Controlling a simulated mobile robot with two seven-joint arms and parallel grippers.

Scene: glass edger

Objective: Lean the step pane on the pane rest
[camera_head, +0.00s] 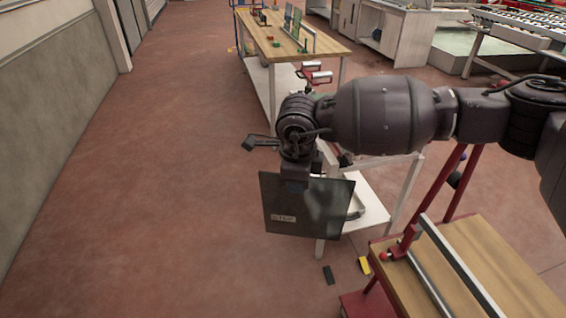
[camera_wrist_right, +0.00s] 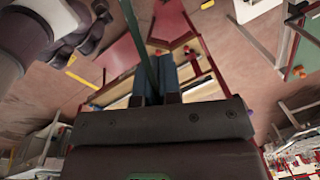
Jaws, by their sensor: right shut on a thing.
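The step pane (camera_head: 307,210) is a dark, see-through square sheet with a small white label near its lower left. My right gripper (camera_head: 298,182) is shut on its top edge, and the pane hangs below it, slightly tilted, above the floor. In the right wrist view the pane (camera_wrist_right: 147,50) shows nearly edge-on between the fingers of the gripper (camera_wrist_right: 162,85). A red-framed stand (camera_head: 440,262) with a wooden top and metal rails is at the lower right, apart from the pane. I cannot tell for sure whether it is the pane rest. My left gripper is not in view.
A white cart (camera_head: 372,205) stands just behind the pane, partly hidden by it. A wooden-topped workbench (camera_head: 275,38) with upright panes stands farther back. A black block (camera_head: 328,275) and a yellow block (camera_head: 365,266) lie on the floor. The floor at left is clear.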

